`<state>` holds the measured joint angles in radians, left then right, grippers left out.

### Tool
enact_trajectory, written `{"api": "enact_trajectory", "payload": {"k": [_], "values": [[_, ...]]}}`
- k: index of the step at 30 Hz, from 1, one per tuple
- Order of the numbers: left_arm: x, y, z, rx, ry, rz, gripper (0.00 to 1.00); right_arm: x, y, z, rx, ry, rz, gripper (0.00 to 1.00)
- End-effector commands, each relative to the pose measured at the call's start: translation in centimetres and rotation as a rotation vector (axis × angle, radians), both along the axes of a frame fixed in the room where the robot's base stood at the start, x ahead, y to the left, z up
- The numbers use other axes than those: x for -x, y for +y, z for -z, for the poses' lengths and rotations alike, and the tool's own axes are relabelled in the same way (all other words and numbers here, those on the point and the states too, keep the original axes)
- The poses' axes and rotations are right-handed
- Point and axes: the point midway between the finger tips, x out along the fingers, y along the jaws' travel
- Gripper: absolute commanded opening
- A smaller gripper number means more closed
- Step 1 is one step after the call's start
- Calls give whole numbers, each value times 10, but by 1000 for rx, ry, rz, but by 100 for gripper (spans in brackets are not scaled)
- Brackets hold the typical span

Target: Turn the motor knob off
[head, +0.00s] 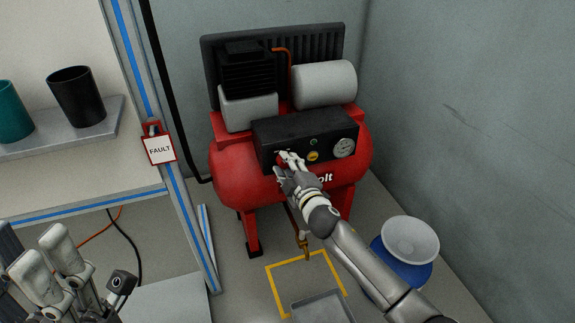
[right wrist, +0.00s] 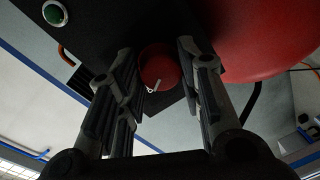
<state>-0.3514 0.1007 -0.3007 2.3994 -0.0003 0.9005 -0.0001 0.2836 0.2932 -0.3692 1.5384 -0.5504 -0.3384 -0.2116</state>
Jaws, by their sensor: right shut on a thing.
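The red motor knob (right wrist: 158,64) shows between the fingers of my right gripper (right wrist: 160,84) in the right wrist view, with a white pointer mark on its face. In the head view, my right gripper (head: 290,158) is at the left part of the compressor's black control panel (head: 268,132), shut on the knob and mostly hiding it. My left gripper (head: 46,252) is at the lower left of the head view, its two fingers apart and empty, far from the panel.
The panel has a green button (head: 313,142), a yellow-ringed control (head: 313,156) and a gauge (head: 344,147). A red FAULT tag (head: 159,148) hangs on the blue-striped post. A blue bin with a white basin (head: 410,240) stands right; a grey tray (head: 322,306) lies on the floor.

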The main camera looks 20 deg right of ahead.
Motion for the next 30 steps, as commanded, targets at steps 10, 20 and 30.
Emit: {"api": "enact_trajectory", "payload": {"k": [10, 20, 30], "values": [[0, 0, 0, 0, 0, 0, 40, 0, -1, 0, 1, 1, 2, 52], [0, 1, -2, 2, -5, -2, 40, 0, -1, 0, 0, 0, 1, 57], [0, 0, -1, 2, -3, -1, 40, 31, -3, -1, 1, 1, 0, 57]]}}
